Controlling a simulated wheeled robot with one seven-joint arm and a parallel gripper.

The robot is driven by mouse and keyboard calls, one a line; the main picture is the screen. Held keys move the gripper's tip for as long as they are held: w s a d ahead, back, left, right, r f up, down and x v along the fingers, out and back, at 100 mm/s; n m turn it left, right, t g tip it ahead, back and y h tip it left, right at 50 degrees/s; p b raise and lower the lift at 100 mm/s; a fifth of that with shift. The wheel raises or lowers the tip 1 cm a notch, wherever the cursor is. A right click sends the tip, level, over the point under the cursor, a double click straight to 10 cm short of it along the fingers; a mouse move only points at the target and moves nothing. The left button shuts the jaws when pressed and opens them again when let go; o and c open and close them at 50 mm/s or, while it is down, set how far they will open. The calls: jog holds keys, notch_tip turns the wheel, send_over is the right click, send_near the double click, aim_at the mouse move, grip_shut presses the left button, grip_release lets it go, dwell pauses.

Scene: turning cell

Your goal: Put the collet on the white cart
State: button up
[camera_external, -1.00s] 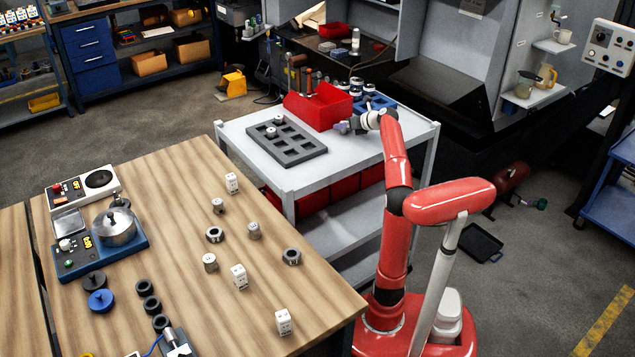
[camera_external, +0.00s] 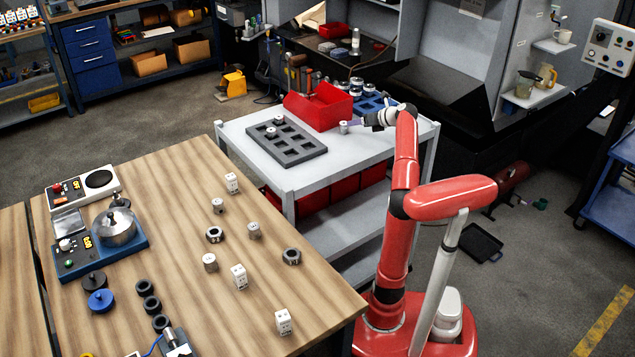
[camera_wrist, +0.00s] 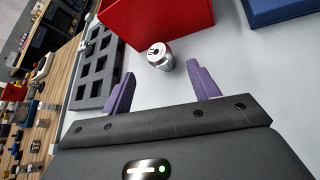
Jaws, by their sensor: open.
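The collet (camera_external: 344,127), a small silver cylinder, stands upright on the top of the white cart (camera_external: 350,150), in front of the red bin. In the wrist view the collet (camera_wrist: 159,57) shows a hole in its top and sits just beyond the tips of the purple fingers. My gripper (camera_external: 362,123) is open and empty at the right of the collet, low over the cart top. The wrist view shows clear gaps between my gripper's fingers (camera_wrist: 161,70) and the collet.
A grey tray (camera_external: 291,156) with square pockets, two small metal parts at its far side, lies left of the collet. A red bin (camera_external: 318,108) and a blue tray (camera_external: 372,104) stand behind. The wooden table (camera_external: 180,190) holds several parts. The cart's front right is clear.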

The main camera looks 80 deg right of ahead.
jog(key=v, duration=0.4)
jog(key=shift+a, duration=0.1)
dwell(0.4)
